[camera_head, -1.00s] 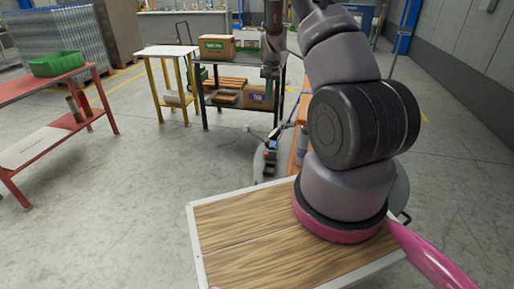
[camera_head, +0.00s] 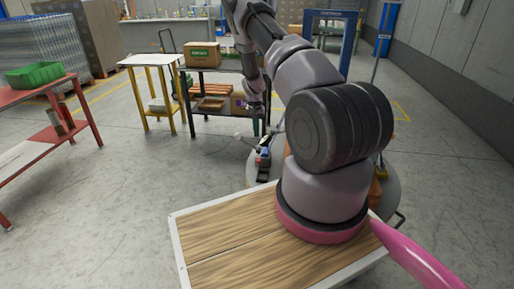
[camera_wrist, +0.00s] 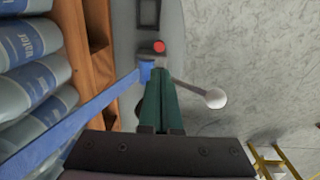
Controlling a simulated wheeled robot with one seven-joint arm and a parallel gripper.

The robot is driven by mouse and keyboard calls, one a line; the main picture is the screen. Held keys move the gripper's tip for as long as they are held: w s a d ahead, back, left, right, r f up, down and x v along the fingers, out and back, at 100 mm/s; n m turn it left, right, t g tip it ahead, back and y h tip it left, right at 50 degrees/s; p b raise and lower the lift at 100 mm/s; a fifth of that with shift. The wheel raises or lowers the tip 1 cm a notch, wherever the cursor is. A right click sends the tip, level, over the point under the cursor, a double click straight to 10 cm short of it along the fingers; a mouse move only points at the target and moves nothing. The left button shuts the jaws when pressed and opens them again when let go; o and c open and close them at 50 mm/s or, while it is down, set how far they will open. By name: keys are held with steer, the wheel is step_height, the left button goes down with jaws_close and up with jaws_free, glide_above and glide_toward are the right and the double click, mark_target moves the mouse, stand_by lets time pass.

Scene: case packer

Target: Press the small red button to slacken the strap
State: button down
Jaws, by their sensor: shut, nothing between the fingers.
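The small red button (camera_wrist: 159,46) sits on a grey device body in the wrist view, just beyond my fingertips. My gripper (camera_wrist: 159,74) is shut and empty, with its dark green fingers pointing at the area just below the button. Whether the fingertips touch the device is unclear. The blue strap (camera_wrist: 80,123) runs diagonally from the lower left to a blue part beside my fingertips. In the head view, the small dark and blue strapping device (camera_head: 263,163) is below my gripper (camera_head: 256,112); the button is too small to make out there.
A lever with a white knob (camera_wrist: 215,98) sticks out right of my fingers. Packs of water bottles (camera_wrist: 40,50) and brown wood (camera_wrist: 97,22) lie close on the left. A dark shelf table (camera_head: 190,115) stands behind. Open floor lies to the left.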

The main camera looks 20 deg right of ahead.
mark_target(258, 160)
steer(key=f, duration=1.3)
steer(key=shift+s+d+f, duration=0.25)
steer(key=shift+d, duration=0.05)
steer(key=shift+s+a+f, duration=0.1)
steer(key=shift+s+f, duration=0.05)
steer(key=shift+f, duration=0.45)
steer(key=shift+s+f, duration=0.1)
steer(key=shift+f, duration=0.45)
step_height(258, 160, up, 15)
steer(key=w, duration=0.1)
steer(key=shift+w+a, duration=0.15)
steer(key=shift+w, duration=0.05)
